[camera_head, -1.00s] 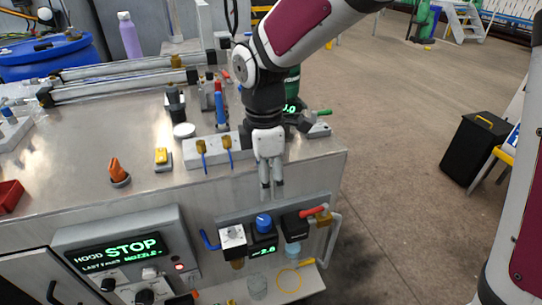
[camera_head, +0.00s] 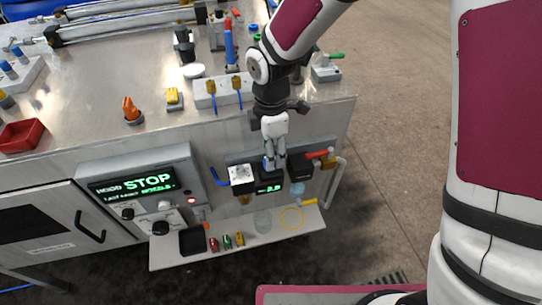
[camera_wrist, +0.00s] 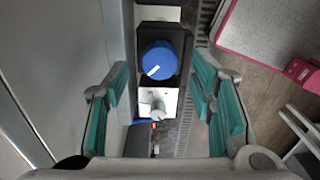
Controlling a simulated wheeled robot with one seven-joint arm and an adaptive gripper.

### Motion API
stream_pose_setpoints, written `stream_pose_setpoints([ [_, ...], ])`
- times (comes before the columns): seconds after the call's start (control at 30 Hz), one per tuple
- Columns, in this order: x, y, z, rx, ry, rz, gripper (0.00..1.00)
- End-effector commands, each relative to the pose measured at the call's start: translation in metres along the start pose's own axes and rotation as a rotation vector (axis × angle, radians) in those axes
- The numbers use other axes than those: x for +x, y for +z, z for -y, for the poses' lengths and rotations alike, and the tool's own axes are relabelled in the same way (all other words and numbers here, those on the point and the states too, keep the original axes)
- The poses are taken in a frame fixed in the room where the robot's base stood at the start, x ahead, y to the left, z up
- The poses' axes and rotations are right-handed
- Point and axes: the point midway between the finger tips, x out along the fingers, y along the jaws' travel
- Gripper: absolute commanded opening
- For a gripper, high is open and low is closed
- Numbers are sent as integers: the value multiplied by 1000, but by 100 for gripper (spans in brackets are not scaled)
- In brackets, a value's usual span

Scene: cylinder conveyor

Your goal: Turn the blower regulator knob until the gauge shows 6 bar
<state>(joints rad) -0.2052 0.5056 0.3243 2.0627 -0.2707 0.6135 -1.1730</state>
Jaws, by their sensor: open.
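The blue regulator knob (camera_wrist: 158,60) with a white pointer line shows in the wrist view, on top of a dark regulator body, ahead of and between the finger lines. My gripper (camera_wrist: 162,95) is open, its teal-padded fingers apart and nothing between them at the tips that I can confirm. In the head view my gripper (camera_head: 273,163) points down right at the knob, hiding most of it. Contact cannot be told. The green digital gauge (camera_head: 270,189) below it appears to read 2.0, though the digits are small.
A white valve block (camera_head: 241,177) sits left of the regulator, and a red-handled valve (camera_head: 318,154) right. A hood panel (camera_head: 140,183) reads STOP. A shelf (camera_head: 170,262) below holds small parts. The bench top (camera_head: 85,95) carries switches and cylinders.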

Motion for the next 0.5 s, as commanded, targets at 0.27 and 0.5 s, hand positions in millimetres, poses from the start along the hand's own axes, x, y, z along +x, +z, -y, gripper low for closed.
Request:
stream_pose_setpoints([
  [0.27,26,0,0,1,0,1,50],
  [0.5,28,0,0,1,1,1,50],
])
